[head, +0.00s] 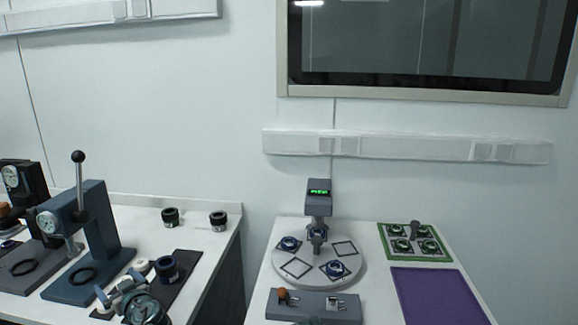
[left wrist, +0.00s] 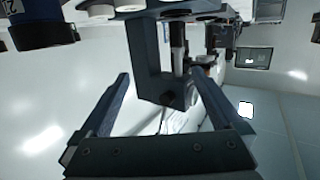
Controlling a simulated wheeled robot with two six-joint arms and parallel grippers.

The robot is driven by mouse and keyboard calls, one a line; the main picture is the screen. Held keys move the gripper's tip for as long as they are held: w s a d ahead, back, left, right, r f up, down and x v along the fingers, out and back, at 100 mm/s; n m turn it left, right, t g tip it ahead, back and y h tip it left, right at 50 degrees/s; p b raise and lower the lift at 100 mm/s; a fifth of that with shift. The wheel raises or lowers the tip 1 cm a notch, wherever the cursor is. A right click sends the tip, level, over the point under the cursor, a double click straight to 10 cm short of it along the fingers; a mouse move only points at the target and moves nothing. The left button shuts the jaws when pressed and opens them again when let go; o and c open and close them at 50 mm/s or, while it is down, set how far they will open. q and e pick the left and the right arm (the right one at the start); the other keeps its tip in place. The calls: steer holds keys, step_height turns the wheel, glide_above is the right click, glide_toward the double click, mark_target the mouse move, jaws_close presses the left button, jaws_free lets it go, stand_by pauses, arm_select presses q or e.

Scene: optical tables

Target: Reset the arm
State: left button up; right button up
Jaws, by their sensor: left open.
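My left gripper (head: 122,287) is low at the left in the head view, over the front of the left table (head: 210,244). Its two fingers are spread. In the left wrist view the left gripper (left wrist: 161,76) is open, with nothing held between its fingers. A dark press-like body (left wrist: 160,60) shows beyond the fingers, apparently upside down in that view. The blue lever press (head: 98,225) with a black ball knob stands behind the gripper in the head view. I do not see my right gripper.
A dark blue cylinder (head: 166,271) stands on a black mat (head: 184,267) close right of the gripper. Two dark ring-like parts stand farther back. The right table bears a round grey turntable (head: 316,276), a green tray (head: 386,228) and a purple mat (head: 437,297). A gap separates the tables.

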arm_select(q)
steer(key=w+d+r+m+t+h+p, duration=0.1)
steer(key=w+d+r+p, duration=0.1)
steer(key=d, duration=0.4)
steer(key=w+d+r+m+t+h+p, duration=0.1)
steer(key=w+d+r+m+h+p, duration=0.1)
steer(key=d, duration=0.4)
steer(key=shift+w+r+t+p, duration=0.45)
steer(key=shift+w+r, duration=0.4)
steer(key=shift+w, duration=0.25)
steer(key=shift+f, duration=0.1)
